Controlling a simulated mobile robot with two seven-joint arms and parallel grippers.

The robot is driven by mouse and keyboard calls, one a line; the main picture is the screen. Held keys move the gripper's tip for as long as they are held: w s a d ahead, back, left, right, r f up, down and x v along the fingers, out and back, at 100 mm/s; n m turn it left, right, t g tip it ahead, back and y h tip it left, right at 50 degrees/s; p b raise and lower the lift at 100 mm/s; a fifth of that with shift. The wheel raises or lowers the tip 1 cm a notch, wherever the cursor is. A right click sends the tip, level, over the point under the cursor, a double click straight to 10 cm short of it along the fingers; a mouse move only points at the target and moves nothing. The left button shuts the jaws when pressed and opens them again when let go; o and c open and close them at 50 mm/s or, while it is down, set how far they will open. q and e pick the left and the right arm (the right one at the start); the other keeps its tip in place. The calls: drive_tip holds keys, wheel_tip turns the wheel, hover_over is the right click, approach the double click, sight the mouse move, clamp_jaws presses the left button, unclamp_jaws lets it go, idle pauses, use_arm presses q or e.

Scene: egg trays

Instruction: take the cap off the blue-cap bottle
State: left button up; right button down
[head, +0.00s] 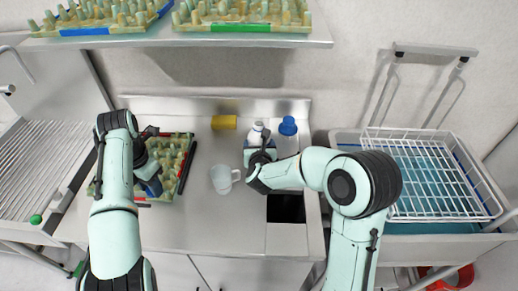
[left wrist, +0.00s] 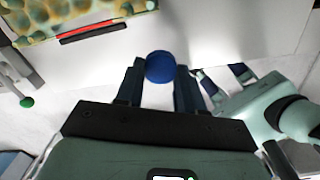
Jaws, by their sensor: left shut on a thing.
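My left gripper (left wrist: 160,75) is shut on a round blue piece that looks like a cap (left wrist: 161,68), held between its fingertips. In the head view the left gripper (head: 151,184) is over the egg tray on the counter, and the blue piece cannot be made out there. A white bottle (head: 257,130) stands at the back of the counter, with no blue cap visible on its top. My right gripper (head: 261,151) is right in front of it and hides its lower part. I cannot tell whether the right gripper's fingers hold the bottle.
A blue rounded object (head: 288,126) stands right of the bottle. A yellow cylinder (head: 224,122) lies at the back. A white mug (head: 221,180) stands mid-counter. The egg tray (head: 186,172) has a red-marked edge. A dark sink opening (head: 286,208) and a wire rack (head: 432,175) are on the right.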

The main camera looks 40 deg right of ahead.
drive_tip(key=shift+f, duration=0.5)
drive_tip(key=shift+f, duration=0.15)
unclamp_jaws()
